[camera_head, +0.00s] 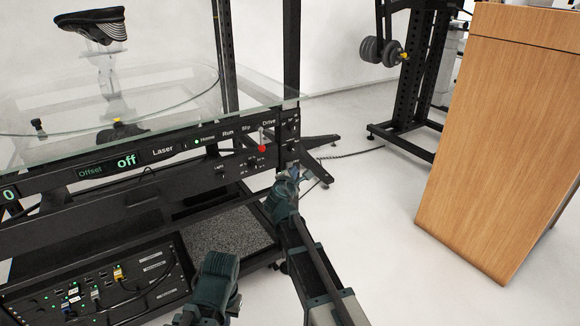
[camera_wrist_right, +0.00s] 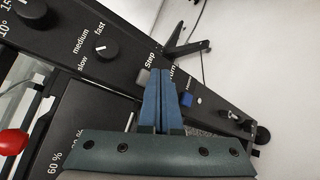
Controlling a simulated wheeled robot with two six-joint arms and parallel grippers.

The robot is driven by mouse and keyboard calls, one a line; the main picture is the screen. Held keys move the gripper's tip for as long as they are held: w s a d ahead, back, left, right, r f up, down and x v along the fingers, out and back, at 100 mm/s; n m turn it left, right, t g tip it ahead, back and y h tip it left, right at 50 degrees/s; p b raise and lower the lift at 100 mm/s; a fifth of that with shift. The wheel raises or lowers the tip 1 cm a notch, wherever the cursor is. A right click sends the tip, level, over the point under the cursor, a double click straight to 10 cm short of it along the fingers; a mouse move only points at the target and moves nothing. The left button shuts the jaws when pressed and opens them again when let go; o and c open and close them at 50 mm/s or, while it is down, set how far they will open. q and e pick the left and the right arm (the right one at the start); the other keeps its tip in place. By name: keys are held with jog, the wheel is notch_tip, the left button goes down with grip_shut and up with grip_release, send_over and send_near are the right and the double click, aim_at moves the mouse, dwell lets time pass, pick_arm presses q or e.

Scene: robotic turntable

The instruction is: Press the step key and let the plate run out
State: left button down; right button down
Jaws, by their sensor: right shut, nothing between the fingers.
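My right gripper (camera_head: 292,176) is at the right end of the black control panel (camera_head: 215,150), shut and empty. In the right wrist view its blue fingers (camera_wrist_right: 160,72) are together, their tips beside the "Step" label. The grey step key (camera_wrist_right: 143,77) shows just left of the fingers, partly hidden; I cannot tell whether they touch it. The round glass plate (camera_head: 185,98) stands above the panel and carries a black shoe (camera_head: 92,24) on a clear stand.
The panel has a green light by "Home", a display (camera_head: 127,160) reading "off" and a red-knobbed lever (camera_head: 262,148). A blue key (camera_wrist_right: 187,100) is right of my fingers. A wooden cabinet (camera_head: 500,130) stands right, with clear floor between.

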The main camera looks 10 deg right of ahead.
jog(key=shift+w, duration=0.15)
dwell(0.7)
jog(key=shift+w+a, duration=0.15)
jog(key=shift+w, duration=0.1)
jog(key=shift+w+a, duration=0.2)
jog(key=shift+w, duration=0.25)
dwell(0.7)
jog(key=shift+s, duration=0.15)
jog(key=shift+s+d, duration=0.3)
jog(key=shift+s, duration=0.4)
jog(key=shift+s+d, duration=0.3)
jog(key=shift+s, duration=0.5)
jog(key=shift+s+d, duration=0.3)
jog(key=shift+s, duration=0.45)
jog(key=shift+s+d, duration=0.3)
jog(key=shift+s, duration=0.5)
dwell(1.8)
